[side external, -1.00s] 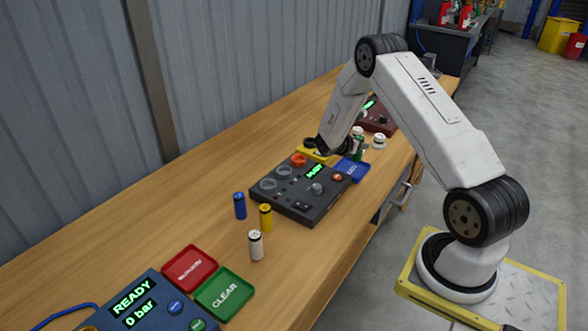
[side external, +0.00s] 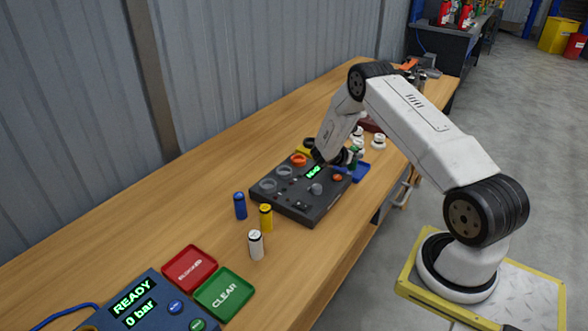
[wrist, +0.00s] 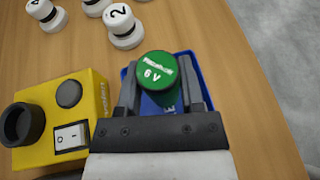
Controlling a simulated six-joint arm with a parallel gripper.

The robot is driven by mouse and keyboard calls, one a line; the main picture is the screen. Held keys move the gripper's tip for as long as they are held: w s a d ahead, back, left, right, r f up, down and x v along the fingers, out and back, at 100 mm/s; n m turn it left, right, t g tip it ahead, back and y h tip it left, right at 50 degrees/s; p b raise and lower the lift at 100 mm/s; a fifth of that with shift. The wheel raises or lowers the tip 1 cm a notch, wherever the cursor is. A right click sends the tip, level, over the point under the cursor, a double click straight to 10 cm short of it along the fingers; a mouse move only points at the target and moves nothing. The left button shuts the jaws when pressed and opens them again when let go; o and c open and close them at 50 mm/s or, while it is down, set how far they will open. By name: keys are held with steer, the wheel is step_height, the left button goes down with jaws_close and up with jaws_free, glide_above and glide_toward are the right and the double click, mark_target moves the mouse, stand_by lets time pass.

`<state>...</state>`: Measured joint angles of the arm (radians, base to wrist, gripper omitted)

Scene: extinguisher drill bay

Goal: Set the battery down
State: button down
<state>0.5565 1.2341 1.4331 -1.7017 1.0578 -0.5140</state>
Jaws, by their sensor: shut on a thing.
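My gripper (wrist: 162,98) is shut on a green battery with a "6 V" label on its top (wrist: 154,70). The battery is between the two fingers, and its lower part is hidden in the wrist view. The blue tray (wrist: 205,70) lies under the gripper and battery in the wrist view. In the side view the tray (side external: 362,173) shows beside the dark console, with the gripper (side external: 353,158) over its far part. I cannot tell whether the battery touches the tray.
A yellow switch box (wrist: 62,100) stands close left of the gripper. White numbered pieces (wrist: 122,24) stand beyond the tray. The dark console (side external: 298,196) is beside it, with blue (side external: 240,206), yellow (side external: 265,218) and white (side external: 256,245) batteries nearer the camera.

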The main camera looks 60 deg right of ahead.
steer(key=shift+f, duration=0.3)
steer(key=shift+f, duration=0.1)
steer(key=shift+c, duration=1.1)
jaws_free()
steer(key=v, duration=1.2)
